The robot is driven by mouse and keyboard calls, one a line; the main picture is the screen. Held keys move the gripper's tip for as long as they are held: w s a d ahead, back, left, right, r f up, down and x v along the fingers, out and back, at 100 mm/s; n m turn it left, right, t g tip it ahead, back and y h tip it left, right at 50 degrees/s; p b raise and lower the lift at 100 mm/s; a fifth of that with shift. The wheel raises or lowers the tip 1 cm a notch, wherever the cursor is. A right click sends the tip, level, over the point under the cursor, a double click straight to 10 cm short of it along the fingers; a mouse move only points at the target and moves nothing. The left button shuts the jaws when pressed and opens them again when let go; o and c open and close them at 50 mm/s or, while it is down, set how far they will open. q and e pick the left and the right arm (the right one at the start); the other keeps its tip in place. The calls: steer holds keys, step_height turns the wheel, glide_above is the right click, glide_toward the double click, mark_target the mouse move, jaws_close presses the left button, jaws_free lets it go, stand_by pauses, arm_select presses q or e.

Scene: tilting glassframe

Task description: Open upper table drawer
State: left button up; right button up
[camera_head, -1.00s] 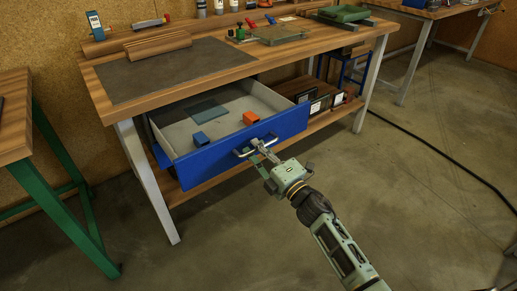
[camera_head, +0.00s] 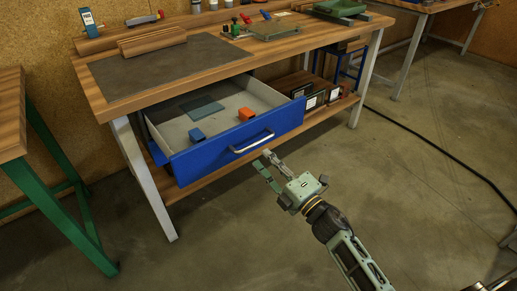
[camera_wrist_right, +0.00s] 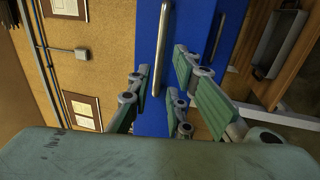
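The upper table drawer (camera_head: 205,157) has a blue front and stands pulled out from under the wooden workbench. Its metal handle (camera_head: 252,142) is on the front; it also shows in the right wrist view (camera_wrist_right: 159,50). My right gripper (camera_head: 265,163) is just in front of and below the handle, apart from it. Its fingers are spread and empty, and in the right wrist view (camera_wrist_right: 155,85) the handle shows beyond them. Inside the drawer lie a blue block (camera_head: 197,135), an orange block (camera_head: 246,114) and a flat grey-blue piece (camera_head: 203,106). My left gripper is not in view.
The workbench top (camera_head: 250,62) carries a dark mat (camera_head: 165,68), a wooden board and several tools. A lower shelf (camera_head: 335,107) holds dark boxes. A green-legged table (camera_head: 12,135) stands at the left. The floor in front and to the right is clear except a black cable.

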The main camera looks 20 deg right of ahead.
steer(key=v, duration=0.5)
stand_by(0.4)
